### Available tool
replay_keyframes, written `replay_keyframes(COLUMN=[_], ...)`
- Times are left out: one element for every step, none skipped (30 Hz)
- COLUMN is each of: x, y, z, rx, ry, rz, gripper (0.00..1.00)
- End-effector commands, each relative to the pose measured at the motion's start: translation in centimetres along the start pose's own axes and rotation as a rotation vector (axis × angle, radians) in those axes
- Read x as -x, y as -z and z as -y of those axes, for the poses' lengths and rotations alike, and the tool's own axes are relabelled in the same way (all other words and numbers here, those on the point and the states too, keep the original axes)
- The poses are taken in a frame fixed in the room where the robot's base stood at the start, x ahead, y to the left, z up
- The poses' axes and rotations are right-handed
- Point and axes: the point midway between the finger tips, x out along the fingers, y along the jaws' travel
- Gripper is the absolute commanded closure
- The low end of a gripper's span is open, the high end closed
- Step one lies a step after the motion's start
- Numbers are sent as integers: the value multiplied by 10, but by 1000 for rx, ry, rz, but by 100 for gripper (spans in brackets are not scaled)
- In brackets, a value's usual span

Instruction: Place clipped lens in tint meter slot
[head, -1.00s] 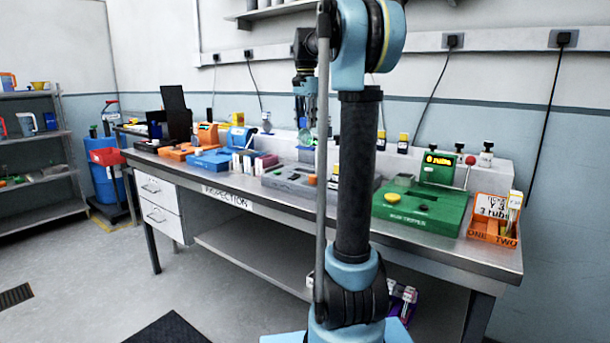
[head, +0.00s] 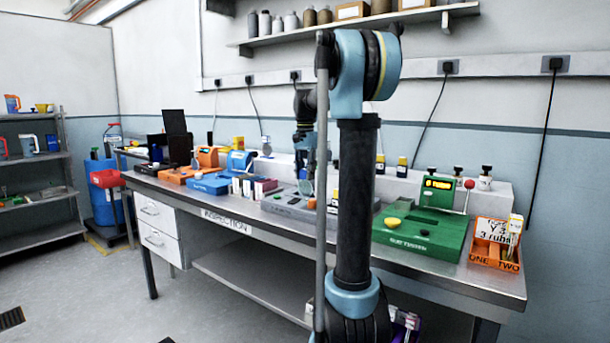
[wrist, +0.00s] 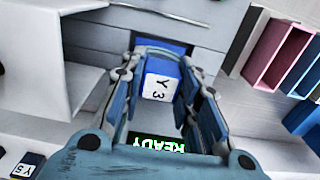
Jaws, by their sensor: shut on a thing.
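My gripper (wrist: 160,62) is shut on a small blue-and-white clip (wrist: 158,84) marked "Y 3" in the wrist view. Any lens on its underside is hidden. The clip shows over a grey device with a dark slot or recess (wrist: 160,44) behind it; I cannot tell whether they touch. A green "READY" display (wrist: 158,144) shows upside down below the clip, partly covered by my gripper. In the head view, my gripper (head: 305,180) is low over the grey device (head: 283,207) on the bench, partly hidden by my arm.
Pink and dark open holders (wrist: 278,52) stand right of the device in the wrist view. A "Y 5" block (wrist: 27,165) is at lower left. On the bench (head: 330,243) are a blue unit (head: 208,184), a green tester (head: 425,228) and an orange tray (head: 490,262).

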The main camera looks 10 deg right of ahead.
Motion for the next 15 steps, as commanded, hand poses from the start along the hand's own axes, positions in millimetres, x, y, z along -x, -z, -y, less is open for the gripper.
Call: replay_keyframes(x=[0,0,0,0,-1,-2,-1,-1,-1,-1,-1,-1,-1,-1,-1], y=[0,0,0,0,0,0,0,0,-1,-1,-1,-1,-1,-1,-1], z=[0,0,0,0,1,1,1,1,1,1,1,1,1,1,1], rx=[0,0,1,1,1,1,1,1,1,1,1,1,1,2,2], ry=[0,0,0,0,0,0,0,0,0,0,0,0,0,0,0], rz=[0,0,0,0,0,0,0,0,0,0,0,0,0,0,0], gripper=[100,100,100,100,100,68,62,55,51,51,51,51,51,51,51])
